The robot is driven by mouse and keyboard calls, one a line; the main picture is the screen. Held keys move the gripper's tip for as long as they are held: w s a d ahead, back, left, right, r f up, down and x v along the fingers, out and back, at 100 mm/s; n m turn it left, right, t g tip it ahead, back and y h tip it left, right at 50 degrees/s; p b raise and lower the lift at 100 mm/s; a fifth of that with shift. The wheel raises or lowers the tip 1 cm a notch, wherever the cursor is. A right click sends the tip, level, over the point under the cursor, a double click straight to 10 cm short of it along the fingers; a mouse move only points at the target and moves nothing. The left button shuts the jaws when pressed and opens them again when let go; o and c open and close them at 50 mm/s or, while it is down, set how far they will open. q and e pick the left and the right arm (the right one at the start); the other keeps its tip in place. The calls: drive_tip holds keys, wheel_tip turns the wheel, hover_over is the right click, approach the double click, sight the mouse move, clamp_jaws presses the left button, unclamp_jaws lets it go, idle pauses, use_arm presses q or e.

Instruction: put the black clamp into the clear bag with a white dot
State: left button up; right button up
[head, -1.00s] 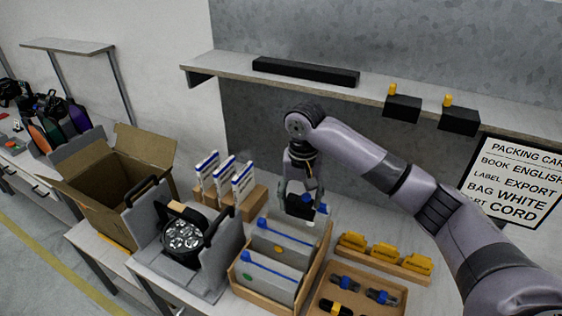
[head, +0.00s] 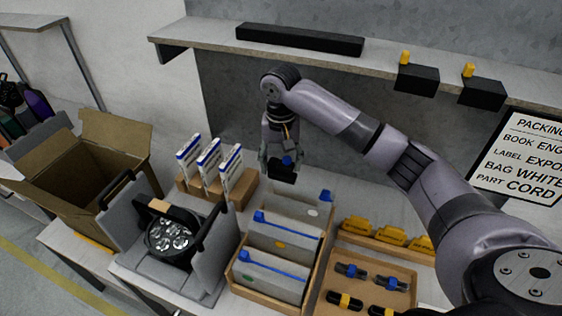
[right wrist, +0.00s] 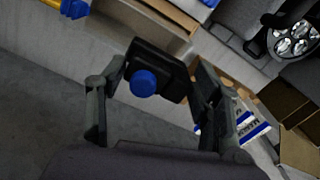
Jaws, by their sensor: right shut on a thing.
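The black clamp (head: 283,172) with a blue knob is held in my right gripper (head: 281,165). In the right wrist view the clamp (right wrist: 155,72) sits between the two fingers of the gripper (right wrist: 150,85). The clear bag with a white dot (head: 300,207) stands at the back of a wooden crate (head: 321,262). The clamp is above and slightly left of this bag, apart from it. A bag with a yellow dot (head: 285,241) stands in the middle and one with a green dot (head: 270,279) in front. My left gripper is not in view.
White-and-blue books (head: 209,160) stand in a wooden holder left of the crate. A grey case with a round lamp (head: 170,235) is further left, beside an open carton (head: 85,165). A tray (head: 375,275) with more clamps and a row of yellow parts (head: 388,234) lie right. A shelf (head: 200,40) hangs behind.

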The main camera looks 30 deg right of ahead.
sight(281, 174)
drive_tip(key=shift+w+f+b, duration=0.25)
drive_tip(key=shift+f+b, duration=0.75)
drive_tip(key=shift+f, duration=0.1)
drive_tip(key=shift+s+f+b, duration=0.1)
drive_tip(key=shift+f+b, duration=0.05)
drive_tip(key=shift+b, duration=0.15)
drive_tip(key=shift+f, duration=0.95)
drive_tip(key=shift+f+p, duration=0.3)
drive_tip(key=shift+s+f, duration=0.1)
drive_tip(key=shift+f, duration=0.3)
drive_tip(key=o, duration=1.2)
drive_tip(key=shift+c, duration=0.2)
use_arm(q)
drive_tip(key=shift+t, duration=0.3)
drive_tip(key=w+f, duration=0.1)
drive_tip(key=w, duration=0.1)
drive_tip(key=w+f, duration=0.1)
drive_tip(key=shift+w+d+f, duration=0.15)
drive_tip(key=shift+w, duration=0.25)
use_arm(e)
drive_tip(key=shift+o, duration=1.1)
